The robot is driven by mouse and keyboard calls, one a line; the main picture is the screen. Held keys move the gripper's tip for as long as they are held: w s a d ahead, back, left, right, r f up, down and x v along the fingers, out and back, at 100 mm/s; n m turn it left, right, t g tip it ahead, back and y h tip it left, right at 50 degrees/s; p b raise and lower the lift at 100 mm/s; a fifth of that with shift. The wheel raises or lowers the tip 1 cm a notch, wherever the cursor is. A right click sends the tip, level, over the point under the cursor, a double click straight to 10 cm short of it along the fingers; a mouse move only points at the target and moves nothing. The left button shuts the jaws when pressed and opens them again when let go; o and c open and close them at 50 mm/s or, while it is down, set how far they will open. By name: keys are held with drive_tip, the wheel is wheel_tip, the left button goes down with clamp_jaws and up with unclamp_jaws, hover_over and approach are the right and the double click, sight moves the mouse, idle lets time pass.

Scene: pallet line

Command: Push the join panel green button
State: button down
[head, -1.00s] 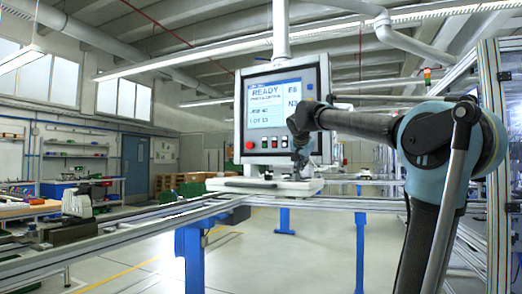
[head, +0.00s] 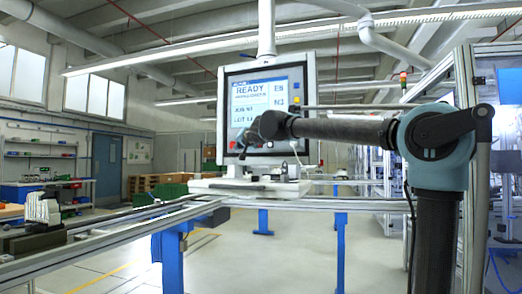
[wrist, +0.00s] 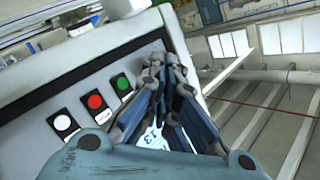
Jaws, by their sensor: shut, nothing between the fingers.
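The join panel (head: 312,72) is a light grey box with a dark bezel and a lit screen (head: 265,98) reading READY. In the wrist view its button row shows a green button (wrist: 122,83), a red button (wrist: 95,101) and a white button (wrist: 61,122), each on a black plate. My gripper (wrist: 163,62) is shut and empty, with its fingertips beside the green button, on the side away from the red one. I cannot tell whether they touch the panel face. In the head view my gripper (head: 243,146) is in front of the panel's lower edge and hides much of the button row.
A light grey shelf (head: 215,187) with small items sits below the panel. Conveyor rails (head: 100,232) on blue legs (head: 166,262) cross the front. A framed guard (head: 463,120) stands at the right. Open floor lies under the rails.

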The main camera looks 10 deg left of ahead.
drive_tip(key=shift+s+a+r, duration=0.15)
drive_tip(key=shift+a, duration=0.25)
drive_tip(key=shift+d, duration=0.1)
drive_tip(key=w+d, duration=0.1)
drive_tip(key=w, duration=0.8)
drive_tip(key=shift+d, duration=0.25)
idle(0.6)
drive_tip(key=shift+w+a, duration=0.1)
drive_tip(key=shift+w, duration=0.05)
idle(0.8)
drive_tip(key=shift+w, duration=0.5)
idle(0.8)
drive_tip(key=shift+s, duration=0.9)
